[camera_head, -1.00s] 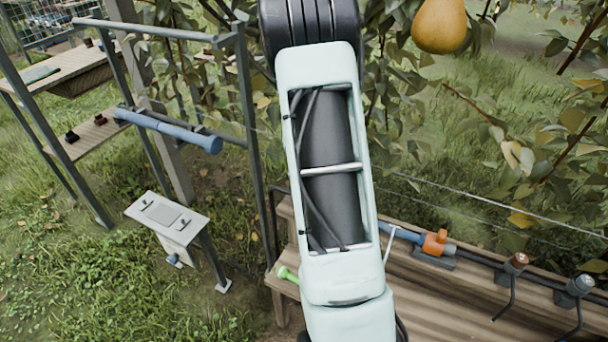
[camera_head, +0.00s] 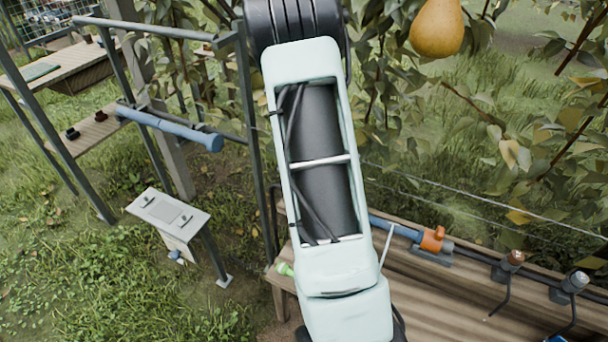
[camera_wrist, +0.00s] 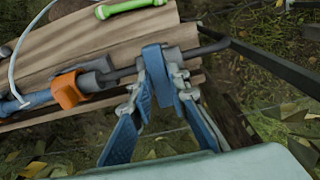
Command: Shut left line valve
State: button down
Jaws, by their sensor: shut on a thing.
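In the wrist view a valve with a blue handle (camera_wrist: 155,75) and a grey body (camera_wrist: 181,62) sits on a dark pipe. My gripper (camera_wrist: 163,88) is around the blue handle, its blue-padded fingers closed in on it. The handle appears to lie across the pipe; the fingers partly cover it, so its exact angle is hard to tell. In the head view my arm hides this valve and my gripper. A second valve, with an orange handle (camera_wrist: 68,90), is farther along the same line; it also shows in the head view (camera_head: 433,239).
The line runs along a wooden bench (camera_head: 440,300). A green-handled item (camera_wrist: 137,8) lies on the bench. More pipe fittings (camera_head: 510,262) are at right. A pear (camera_head: 437,27) hangs at upper right. A white panel on a stand (camera_head: 168,213) and a metal frame (camera_head: 248,130) are at left.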

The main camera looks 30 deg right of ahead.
jog(key=c, duration=1.8)
grip_release()
jog(key=shift+c, duration=0.2)
jog(key=shift+r, duration=0.1)
notch_tip(320, 180, up, 12)
